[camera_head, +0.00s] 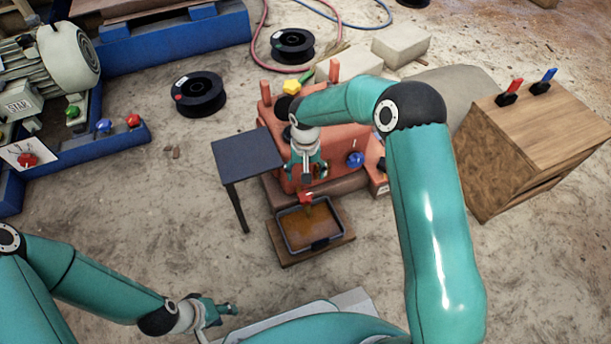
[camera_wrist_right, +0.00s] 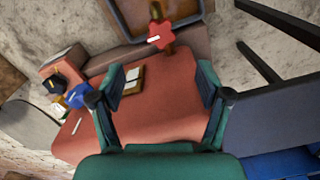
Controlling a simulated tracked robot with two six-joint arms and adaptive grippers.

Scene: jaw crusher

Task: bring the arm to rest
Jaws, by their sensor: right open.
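My right arm (camera_head: 430,200) reaches in from the right and bends over the red jaw crusher (camera_head: 345,140). Its gripper (camera_head: 308,172) hangs in front of the crusher body. In the right wrist view the gripper (camera_wrist_right: 163,92) is open, with nothing between its fingers and the crusher's red face (camera_wrist_right: 165,110) behind them. My left arm (camera_head: 90,280) lies low at the left, and its gripper (camera_head: 222,309) is over the ground near my base, holding nothing that I can see; its finger opening is too small to judge.
A tray (camera_head: 284,238) stands below the crusher, beside a dark small table (camera_head: 247,150). A red star knob (camera_wrist_right: 160,36) and a blue knob (camera_head: 355,159) are close to the right gripper. A wooden cabinet (camera_head: 540,130) with switches stands at right. Black spools (camera_head: 198,94) lie behind.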

